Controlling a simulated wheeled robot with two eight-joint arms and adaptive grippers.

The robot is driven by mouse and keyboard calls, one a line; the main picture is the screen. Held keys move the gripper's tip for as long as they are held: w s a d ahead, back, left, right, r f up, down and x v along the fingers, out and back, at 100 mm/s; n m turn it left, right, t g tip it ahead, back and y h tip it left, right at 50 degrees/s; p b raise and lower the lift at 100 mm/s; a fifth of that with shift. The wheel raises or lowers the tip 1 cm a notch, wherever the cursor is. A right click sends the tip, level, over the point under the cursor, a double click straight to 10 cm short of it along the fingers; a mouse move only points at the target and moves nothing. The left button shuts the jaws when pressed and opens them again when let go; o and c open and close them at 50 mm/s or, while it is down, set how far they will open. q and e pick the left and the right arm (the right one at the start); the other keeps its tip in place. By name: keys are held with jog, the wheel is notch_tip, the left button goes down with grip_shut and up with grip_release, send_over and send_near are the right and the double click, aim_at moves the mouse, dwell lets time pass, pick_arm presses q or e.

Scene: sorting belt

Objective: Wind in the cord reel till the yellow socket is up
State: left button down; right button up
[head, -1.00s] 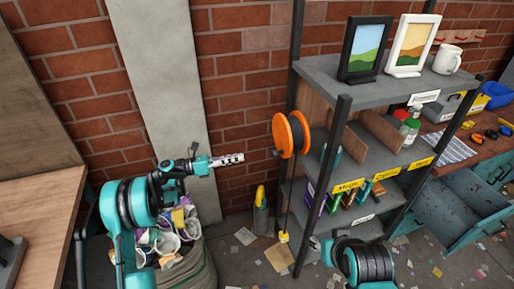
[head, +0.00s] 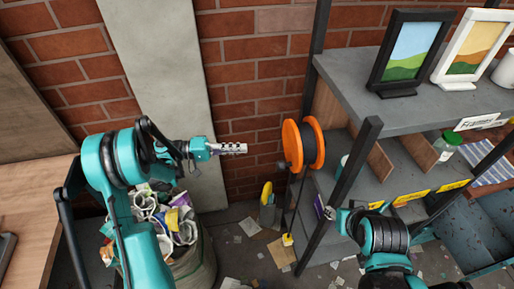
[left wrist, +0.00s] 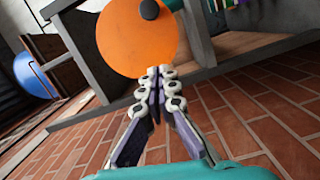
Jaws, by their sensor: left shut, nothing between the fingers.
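The cord reel, with orange flanges (head: 292,146) and dark cord, is mounted at the shelf's left side. A dark knob (left wrist: 150,10) sticks out from its orange face in the left wrist view. The cord hangs down to the yellow socket (head: 287,240), low near the floor. My left gripper (head: 244,148) is shut and empty, pointing at the reel from the left with a gap between. Its closed fingertips (left wrist: 153,72) appear in front of the disc's lower edge in the left wrist view. My right gripper (head: 328,212) is beside the shelf's front post; its fingers are too small to judge.
The grey shelf (head: 400,112) carries picture frames (head: 408,52) on top, and its front post (head: 345,185) stands right of the reel. A sack of waste (head: 195,268) sits below my left arm. A cardboard piece (head: 282,252) and scraps litter the floor.

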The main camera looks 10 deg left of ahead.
pick_arm(q)
jog(key=b, duration=0.2)
send_near(289, 157)
jog(key=w+d, duration=0.2)
jog(key=w, duration=0.2)
jog(key=s+d, duration=0.1)
jog(key=s+d+b, duration=0.1)
jog(key=s, duration=0.1)
jog(key=shift+s, duration=0.25)
jog(key=shift+w, duration=0.1)
